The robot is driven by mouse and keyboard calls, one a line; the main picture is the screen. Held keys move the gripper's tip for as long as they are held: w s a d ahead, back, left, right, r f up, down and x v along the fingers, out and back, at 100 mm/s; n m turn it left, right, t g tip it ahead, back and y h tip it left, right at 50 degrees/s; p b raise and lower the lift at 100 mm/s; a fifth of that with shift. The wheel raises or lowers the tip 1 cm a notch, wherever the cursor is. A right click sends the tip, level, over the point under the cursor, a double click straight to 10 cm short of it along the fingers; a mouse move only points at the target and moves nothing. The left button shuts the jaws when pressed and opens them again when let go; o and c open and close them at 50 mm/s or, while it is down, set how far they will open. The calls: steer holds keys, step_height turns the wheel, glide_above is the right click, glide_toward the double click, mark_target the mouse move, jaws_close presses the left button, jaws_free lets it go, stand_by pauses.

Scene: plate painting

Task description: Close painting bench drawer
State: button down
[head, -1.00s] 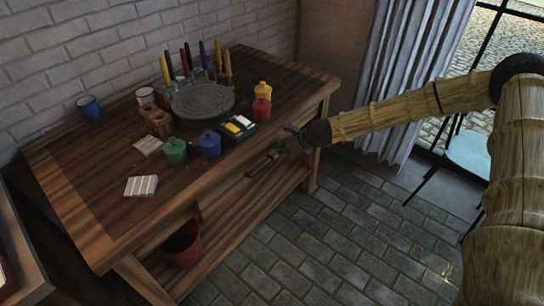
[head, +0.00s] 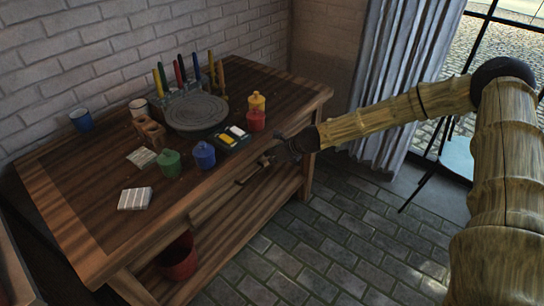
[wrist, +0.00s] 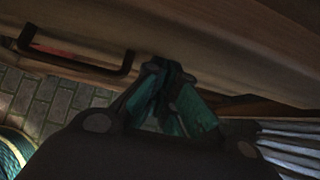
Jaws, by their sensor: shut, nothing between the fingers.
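The painting bench (head: 75,225) is a brown wooden table against the brick wall. Its drawer front lies under the near edge of the top, with a dark bar handle (head: 252,173). How far the drawer stands out is hard to tell. My gripper (head: 268,160) is at the drawer front, near the right end of the handle, and is shut and empty. In the wrist view, the teal fingertips (wrist: 165,70) are together close against the wooden front, and the handle (wrist: 75,65) is to their left, not held. Exact contact with the front cannot be told.
Paint jars, such as a red one (head: 255,120) and a blue one (head: 204,155), stand near the bench's front edge. A round grey turntable (head: 196,112) is behind them. A red bucket (head: 178,257) sits on the lower shelf. The tiled floor (head: 330,240) before the bench is clear.

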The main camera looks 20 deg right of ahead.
steer(key=s+d+f+p+v, duration=0.1)
steer(key=v, duration=1.1)
steer(key=shift+s+d+f, duration=0.2)
steer(key=shift+s, duration=0.2)
